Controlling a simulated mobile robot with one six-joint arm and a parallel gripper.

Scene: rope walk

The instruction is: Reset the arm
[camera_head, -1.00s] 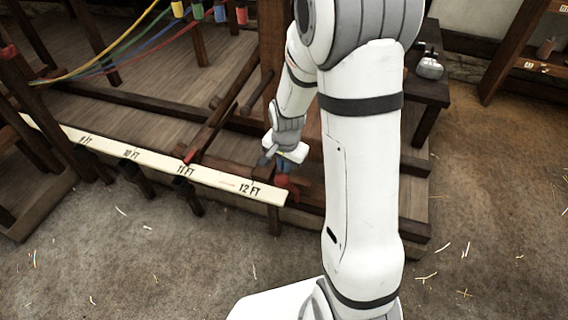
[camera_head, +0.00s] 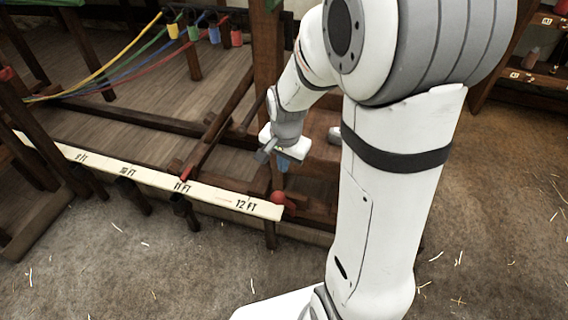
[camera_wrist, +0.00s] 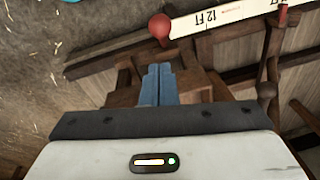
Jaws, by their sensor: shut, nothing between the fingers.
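My gripper (camera_head: 283,163) hangs at the end of my white arm, near the 12 FT end of the white measuring board. In the wrist view its blue fingers (camera_wrist: 158,84) are together with nothing between them. The measuring board (camera_head: 150,177) carries foot marks and runs along the front of the wooden frame; its end also shows in the wrist view (camera_wrist: 232,14). A red ball (camera_head: 277,197) sits at the board's 12 FT end and shows above the fingers in the wrist view (camera_wrist: 160,27). My arm hides part of the frame behind it.
Yellow, green, blue and red ropes (camera_head: 105,72) stretch at the upper left, with coloured bobbins (camera_head: 205,35) hanging near them. A dark wooden post (camera_head: 269,75) stands behind my gripper. A shelf (camera_head: 535,85) stands at the right. The floor in front is clear except for straw bits.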

